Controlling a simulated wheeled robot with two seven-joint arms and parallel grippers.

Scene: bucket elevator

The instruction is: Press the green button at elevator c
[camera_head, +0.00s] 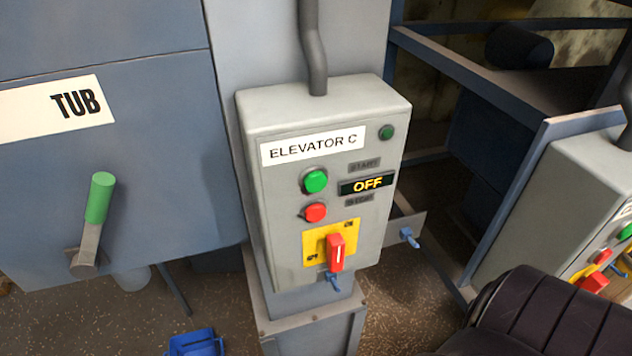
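The Elevator C control box (315,185) is a grey box on a grey column near the middle of the view. Its label (311,147) reads "ELEVATOR C". The green button (316,181) is on the left of its front face, beside the START tag (364,165). The red button (315,212) is just below, beside the STOP tag. The display (367,184) reads "OFF". A small green lamp or button (386,133) is at the upper right. Nothing covers the green button. Neither of my grippers is in view.
A red rotary switch (335,252) on a yellow plate is low on the box. The TUB panel (120,180) at left has a green-handled lever (99,198) sticking out. A second control box (565,190) is at right. A dark ribbed object (550,312) fills the lower right.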

